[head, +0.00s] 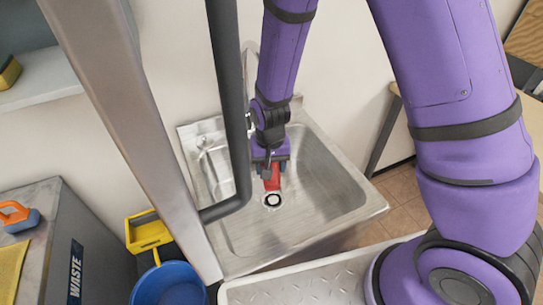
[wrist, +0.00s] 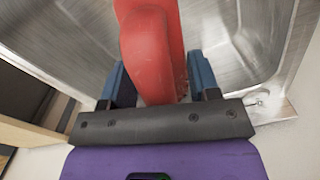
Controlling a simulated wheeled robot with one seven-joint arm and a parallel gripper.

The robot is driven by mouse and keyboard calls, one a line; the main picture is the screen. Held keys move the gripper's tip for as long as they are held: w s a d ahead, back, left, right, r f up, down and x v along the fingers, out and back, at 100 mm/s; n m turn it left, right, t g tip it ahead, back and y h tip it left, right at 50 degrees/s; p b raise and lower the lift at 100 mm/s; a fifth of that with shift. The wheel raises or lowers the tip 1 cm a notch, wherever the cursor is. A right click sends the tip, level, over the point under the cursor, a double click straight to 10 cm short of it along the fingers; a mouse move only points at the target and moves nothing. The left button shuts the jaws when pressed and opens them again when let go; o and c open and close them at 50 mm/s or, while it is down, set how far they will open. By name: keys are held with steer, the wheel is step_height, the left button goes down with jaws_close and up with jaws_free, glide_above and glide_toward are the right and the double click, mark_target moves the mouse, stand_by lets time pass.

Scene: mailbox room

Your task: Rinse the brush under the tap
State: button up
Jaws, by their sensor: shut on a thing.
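My gripper (head: 270,167) is over the steel sink (head: 325,165) and is shut on a red handle (head: 272,181), which I take to be the brush's. In the wrist view the red handle (wrist: 152,50) lies between the two blue fingers of my gripper (wrist: 158,85). The brush's bristle end cannot be made out. The curved metal tap (head: 246,52) rises at the back of the sink, partly hidden by my arm and a dark tube. I cannot tell whether water runs. The drain (head: 272,201) lies just below the handle in the head view.
A grey waste bin (head: 75,255) at left bears an orange-handled blue tool (head: 18,215) and a yellow cloth (head: 10,270). A yellow container (head: 148,232) and a blue bucket (head: 170,285) stand between bin and sink. A sponge (head: 9,73) lies on a shelf.

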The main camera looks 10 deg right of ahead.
steer(key=shift+s+a, duration=0.5)
steer(key=shift+s, duration=0.3)
steer(key=shift+s+a, duration=0.45)
steer(key=shift+s, duration=0.3)
steer(key=shift+r, duration=0.1)
steer(key=s+a+r, duration=0.2)
steer(key=s+r, duration=0.1)
steer(key=s, duration=0.1)
steer(key=shift+a+r, duration=0.35)
steer(key=shift+r, duration=0.05)
stand_by(0.4)
steer(key=shift+s, duration=0.1)
stand_by(0.5)
